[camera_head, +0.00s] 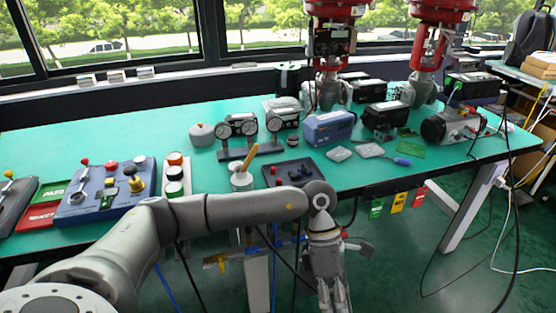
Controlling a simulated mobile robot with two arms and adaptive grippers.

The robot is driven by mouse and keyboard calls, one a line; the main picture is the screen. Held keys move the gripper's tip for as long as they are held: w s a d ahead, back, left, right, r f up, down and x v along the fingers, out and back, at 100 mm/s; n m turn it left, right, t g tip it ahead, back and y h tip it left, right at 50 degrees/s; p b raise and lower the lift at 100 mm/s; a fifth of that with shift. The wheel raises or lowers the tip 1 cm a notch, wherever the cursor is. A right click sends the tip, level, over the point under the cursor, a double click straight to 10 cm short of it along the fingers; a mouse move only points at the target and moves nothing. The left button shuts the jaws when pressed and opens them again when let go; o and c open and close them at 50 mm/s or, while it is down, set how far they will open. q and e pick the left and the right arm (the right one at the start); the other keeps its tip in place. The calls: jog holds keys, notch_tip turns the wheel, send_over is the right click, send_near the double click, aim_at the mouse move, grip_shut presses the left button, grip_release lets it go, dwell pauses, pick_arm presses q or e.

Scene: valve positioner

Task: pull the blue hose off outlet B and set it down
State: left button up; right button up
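My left arm reaches in from the lower left across the front of the table. Its gripper (334,300) hangs pointing down in front of the table edge, at the bottom of the picture. Its fingers are small and partly cut off, so I cannot tell whether they are open or shut. A thin blue hose (167,287) hangs below the table front at the left. My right gripper is not in view.
The green table (120,135) carries a control box (105,192), gauges (238,127), a dark tray (290,173) and a blue device (330,128). Red-topped valves (430,55) stand at the back right. Coloured tags (398,202) and black cables hang at the front right.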

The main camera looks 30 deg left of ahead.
pick_arm(q)
jog(key=w+a+r+t+y+p, duration=0.3)
jog(key=w+a+r+y, duration=0.15)
jog(key=w+a, duration=0.5)
jog(key=n+t+y+p, duration=0.1)
jog(key=n+y+p, duration=0.1)
jog(key=p, duration=0.1)
send_near(273, 231)
jog(key=f, duration=0.3)
jog(key=a+f, duration=0.1)
jog(key=f, duration=0.3)
jog(key=shift+a+f, duration=0.25)
jog(key=shift+f, duration=0.05)
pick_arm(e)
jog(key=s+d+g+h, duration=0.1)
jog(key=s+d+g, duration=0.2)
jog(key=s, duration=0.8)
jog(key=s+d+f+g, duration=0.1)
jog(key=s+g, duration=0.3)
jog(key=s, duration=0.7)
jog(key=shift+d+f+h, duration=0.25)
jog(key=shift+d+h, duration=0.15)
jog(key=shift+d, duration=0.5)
pick_arm(q)
jog(key=shift+c, duration=0.3)
jog(key=shift+w, duration=0.1)
grip_shut()
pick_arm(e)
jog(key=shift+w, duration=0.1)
